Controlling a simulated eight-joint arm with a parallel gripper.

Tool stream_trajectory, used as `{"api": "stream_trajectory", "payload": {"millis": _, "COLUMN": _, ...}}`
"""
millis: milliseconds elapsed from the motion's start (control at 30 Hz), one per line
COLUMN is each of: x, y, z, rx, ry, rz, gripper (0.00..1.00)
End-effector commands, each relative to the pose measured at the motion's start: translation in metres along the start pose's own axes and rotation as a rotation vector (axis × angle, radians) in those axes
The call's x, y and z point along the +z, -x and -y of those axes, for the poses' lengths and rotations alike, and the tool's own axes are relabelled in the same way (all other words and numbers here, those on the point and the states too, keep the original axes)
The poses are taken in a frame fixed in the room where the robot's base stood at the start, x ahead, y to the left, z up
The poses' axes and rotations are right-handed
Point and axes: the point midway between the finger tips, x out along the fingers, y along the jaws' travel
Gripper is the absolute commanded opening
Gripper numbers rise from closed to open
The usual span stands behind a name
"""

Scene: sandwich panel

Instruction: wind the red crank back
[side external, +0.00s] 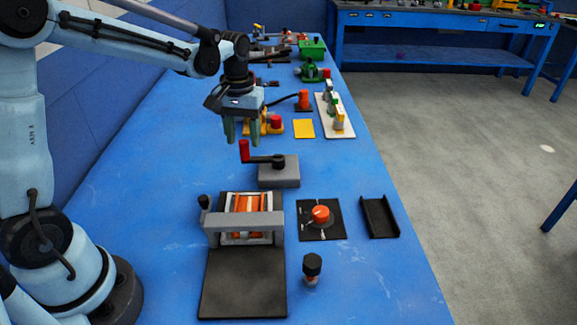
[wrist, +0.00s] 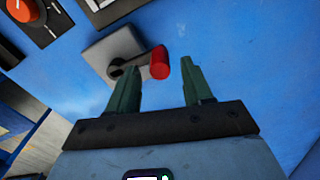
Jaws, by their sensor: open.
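The red crank handle (side external: 244,151) stands upright at the end of a dark arm on a grey block (side external: 279,177). The crank arm points left from its hub in the side view. My gripper (side external: 242,143) is open, its green fingers pointing down above and close to the red handle. In the wrist view the red handle (wrist: 160,64) shows between the two spread fingertips (wrist: 156,80), slightly beyond them. The grey block (wrist: 106,48) is behind it, upper left. I see no contact between fingers and handle.
A roller machine (side external: 245,226) with a black tray is nearer the camera. An orange knob on a black plate (side external: 321,217), a black channel (side external: 379,217) and a black-topped knob (side external: 311,268) are to its right. A yellow square (side external: 304,129) lies behind. Blue table left of the crank is clear.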

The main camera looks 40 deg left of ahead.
Motion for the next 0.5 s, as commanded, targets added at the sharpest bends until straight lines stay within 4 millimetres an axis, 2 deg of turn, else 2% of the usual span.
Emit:
{"api": "stream_trajectory", "payload": {"millis": 200, "x": 0.000, "y": -0.024, "z": 0.000, "rx": 0.000, "ry": 0.000, "rz": -0.001, "gripper": 0.50}}
{"api": "stream_trajectory", "payload": {"millis": 500, "x": 0.000, "y": -0.030, "z": 0.000, "rx": 0.000, "ry": 0.000, "rz": -0.001, "gripper": 0.50}}
